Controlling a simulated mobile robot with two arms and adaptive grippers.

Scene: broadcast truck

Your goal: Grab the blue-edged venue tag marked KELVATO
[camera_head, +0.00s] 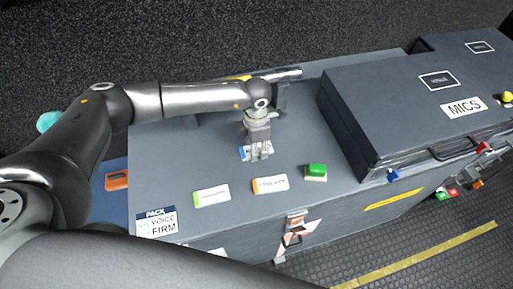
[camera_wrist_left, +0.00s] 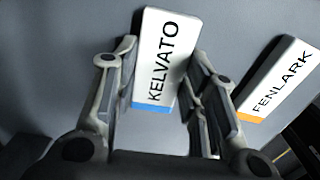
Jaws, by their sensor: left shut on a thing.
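The white KELVATO tag (camera_wrist_left: 160,62) with a blue edge is between the fingers of my left gripper (camera_wrist_left: 163,75) in the left wrist view, its lettering readable. In the head view my left gripper (camera_head: 260,152) points down over the grey case top and is shut on the tag. The fingers hide most of the tag there; only its blue and white end (camera_head: 243,153) shows at their left. I cannot tell whether the tag still touches the surface. My right gripper is not in view.
An orange-edged FENLARK tag (camera_wrist_left: 283,78) lies to the right in the wrist view. In the head view, a green-edged tag (camera_head: 212,195), an orange-edged tag (camera_head: 270,185) and a green button block (camera_head: 316,172) lie nearer the front edge. The MICS case (camera_head: 400,120) stands at right.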

